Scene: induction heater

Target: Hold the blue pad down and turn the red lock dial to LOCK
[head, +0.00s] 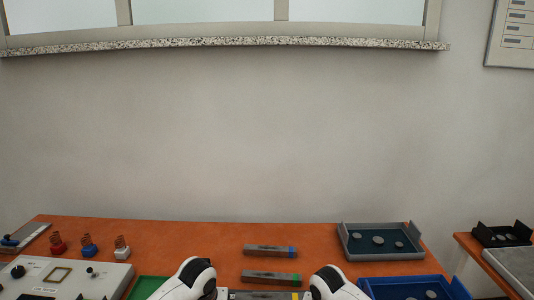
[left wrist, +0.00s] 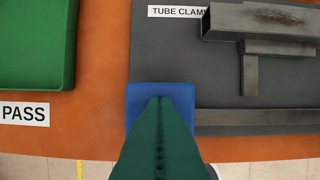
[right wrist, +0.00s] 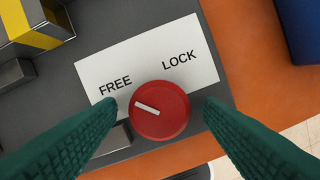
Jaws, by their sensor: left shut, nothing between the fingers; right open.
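The blue pad (left wrist: 180,92) is at the front edge of the dark clamp plate in the left wrist view. My left gripper (left wrist: 160,105) is shut with its green fingertips over the pad; it looks to be pressing or touching it, but contact cannot be confirmed. The red lock dial (right wrist: 165,118) shows in the right wrist view, with its white pointer line aimed up-left toward FREE on the white label (right wrist: 150,62). My right gripper (right wrist: 160,115) is open, one finger on each side of the dial. The head view hides both the pad and the dial.
A TUBE CLAMP label (left wrist: 178,12) and grey metal bars (left wrist: 265,122) lie on the plate. A green PASS tray (left wrist: 38,40) is to the left. A yellow-marked block (right wrist: 35,38) is near the dial. A blue bin (right wrist: 303,25) stands at right.

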